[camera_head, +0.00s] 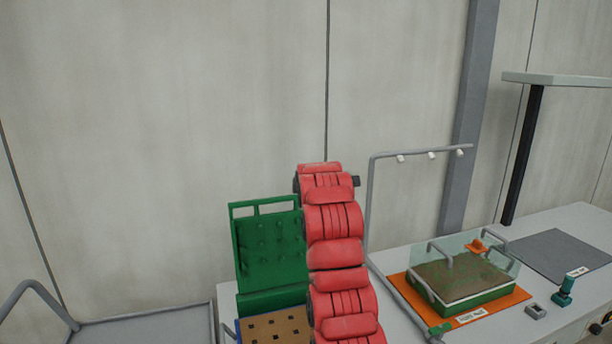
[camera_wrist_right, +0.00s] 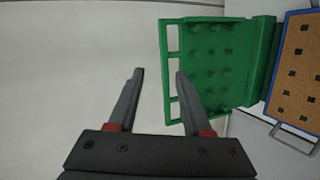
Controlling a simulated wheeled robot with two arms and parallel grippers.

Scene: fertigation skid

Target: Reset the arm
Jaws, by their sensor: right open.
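My right arm (camera_head: 335,250), red and segmented, rises in the middle of the head view and hides part of what is behind it. My right gripper (camera_wrist_right: 159,73) shows in the right wrist view with its two dark fingers apart and nothing between them. Its right finger overlaps the edge of a green studded panel (camera_wrist_right: 215,65), and I cannot tell how far off the panel is. The fingers do not show in the head view. My left gripper is in neither view.
The green panel (camera_head: 269,245) stands behind a brown board with dark square holes (camera_head: 270,328). On the grey bench (camera_head: 405,262), a soil-filled tray (camera_head: 465,297) sits on an orange mat (camera_head: 515,297) beside a bent pipe frame (camera_head: 369,200). A grey cart (camera_head: 150,325) stands left.

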